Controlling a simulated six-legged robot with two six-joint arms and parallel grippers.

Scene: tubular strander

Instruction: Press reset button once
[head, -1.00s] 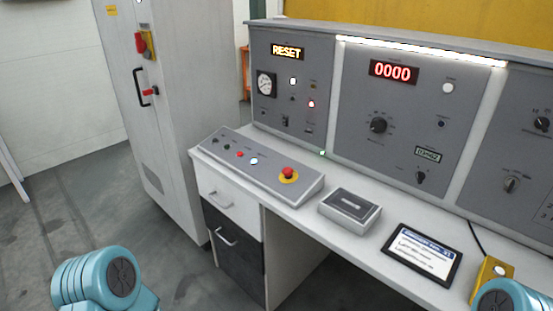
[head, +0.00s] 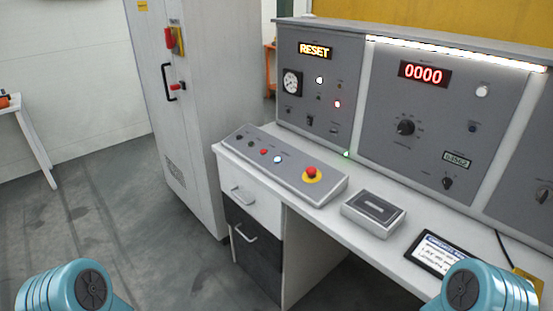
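A sloped grey button box (head: 285,172) lies on the left end of the desk. It carries a row of small buttons: dark ones at the left, a red one (head: 264,152), a lit white-blue button (head: 278,159), and a red mushroom button on a yellow base (head: 312,175). Their labels are too small to read, so I cannot tell which is reset. An amber display reading RESET (head: 315,50) glows on the upright panel behind. Only teal joints of my two arms show at the bottom left and bottom right; both grippers are out of view.
A grey box with a dark top (head: 373,212) and a tablet (head: 440,252) lie on the desk (head: 335,215). Drawers (head: 252,207) are under its left end. A tall grey cabinet (head: 195,100) stands left of it. The floor at the left (head: 100,210) is clear.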

